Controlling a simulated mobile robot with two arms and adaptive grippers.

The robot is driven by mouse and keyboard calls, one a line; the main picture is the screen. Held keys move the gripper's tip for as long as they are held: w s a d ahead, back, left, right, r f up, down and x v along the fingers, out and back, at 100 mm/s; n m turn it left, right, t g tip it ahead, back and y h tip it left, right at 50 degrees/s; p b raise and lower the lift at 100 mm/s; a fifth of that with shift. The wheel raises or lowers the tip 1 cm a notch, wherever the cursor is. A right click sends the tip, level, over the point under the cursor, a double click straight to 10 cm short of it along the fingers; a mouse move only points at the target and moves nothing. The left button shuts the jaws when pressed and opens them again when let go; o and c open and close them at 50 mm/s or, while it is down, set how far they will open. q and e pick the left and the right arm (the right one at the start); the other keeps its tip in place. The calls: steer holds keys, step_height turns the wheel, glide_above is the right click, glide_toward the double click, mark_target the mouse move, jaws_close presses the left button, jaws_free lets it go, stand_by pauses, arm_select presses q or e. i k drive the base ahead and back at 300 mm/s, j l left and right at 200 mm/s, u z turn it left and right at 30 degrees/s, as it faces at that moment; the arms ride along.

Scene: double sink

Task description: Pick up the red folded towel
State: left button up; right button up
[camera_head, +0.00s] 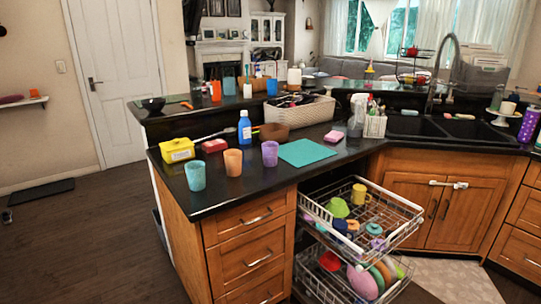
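A small, flat red item that looks like the red folded towel (214,145) lies on the black counter near its left end. It sits just right of a yellow box (178,150), behind an orange cup (233,162). Neither of my grippers shows in the head view.
A teal cup (195,176), a purple cup (270,153) and a blue bottle (245,127) stand near the towel. A teal mat (307,152) lies to the right, with a pink block (339,135) beyond it. Below the counter, a loaded dish rack (402,232) is pulled out. Open floor lies left.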

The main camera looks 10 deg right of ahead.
mark_target(209, 147)
steer(key=i+j+u, duration=1.05)
steer(key=i+u, duration=0.35)
steer(key=i+z, duration=0.35)
steer(key=i, duration=0.2)
steer(key=i+j+z, duration=0.2)
steer(key=i+z, duration=0.15)
steer(key=i, duration=0.15)
steer(key=i+j+z, duration=0.35)
steer(key=i, duration=0.15)
